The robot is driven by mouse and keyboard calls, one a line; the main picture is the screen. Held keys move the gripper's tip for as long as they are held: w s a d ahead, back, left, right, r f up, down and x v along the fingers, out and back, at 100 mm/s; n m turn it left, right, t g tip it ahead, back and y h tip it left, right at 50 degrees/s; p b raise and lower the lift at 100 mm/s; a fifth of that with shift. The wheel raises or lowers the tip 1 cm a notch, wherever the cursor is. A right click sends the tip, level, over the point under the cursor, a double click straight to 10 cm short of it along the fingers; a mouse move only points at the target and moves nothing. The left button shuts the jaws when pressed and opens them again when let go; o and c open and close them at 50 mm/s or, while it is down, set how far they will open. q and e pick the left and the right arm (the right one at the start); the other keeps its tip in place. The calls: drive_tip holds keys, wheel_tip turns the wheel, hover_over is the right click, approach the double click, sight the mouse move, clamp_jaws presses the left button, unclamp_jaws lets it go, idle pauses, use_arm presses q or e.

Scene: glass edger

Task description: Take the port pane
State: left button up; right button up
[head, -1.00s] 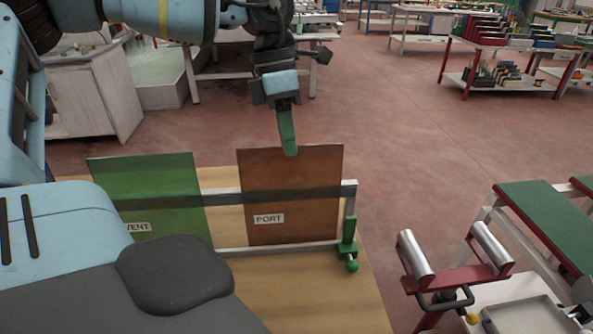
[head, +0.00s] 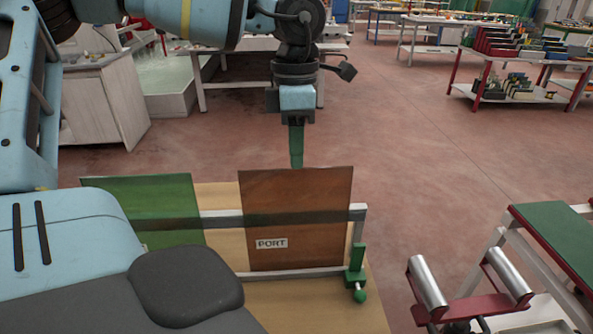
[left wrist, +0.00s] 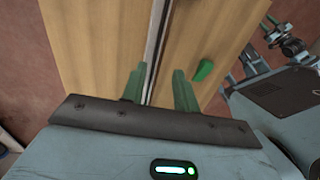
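The port pane (head: 298,225) is a brown, see-through sheet with a white PORT label. It stands upright in a pale rack (head: 357,225) on a wooden table. My left gripper (head: 296,163) points down at the pane's top edge. In the left wrist view its two green fingers (left wrist: 159,82) are apart, with a thin edge-on line (left wrist: 156,45) running between them. I cannot tell whether either finger touches the pane. A green pane (head: 150,205) stands to the left in the same rack, its lower part partly hidden by my body.
A green clamp with a knob (head: 357,268) sits at the rack's right end; the knob also shows in the left wrist view (left wrist: 203,70). A red roller stand (head: 470,305) and a green-topped table (head: 560,240) are at right. Open floor lies beyond the rack.

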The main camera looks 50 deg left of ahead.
sight(296, 171)
use_arm(q)
drive_tip(key=shift+s+d+f+p, duration=0.15)
drive_tip(key=shift+f+p, duration=0.3)
drive_tip(key=shift+f, duration=2.1)
clamp_jaws()
drive_tip(key=shift+r, duration=0.1)
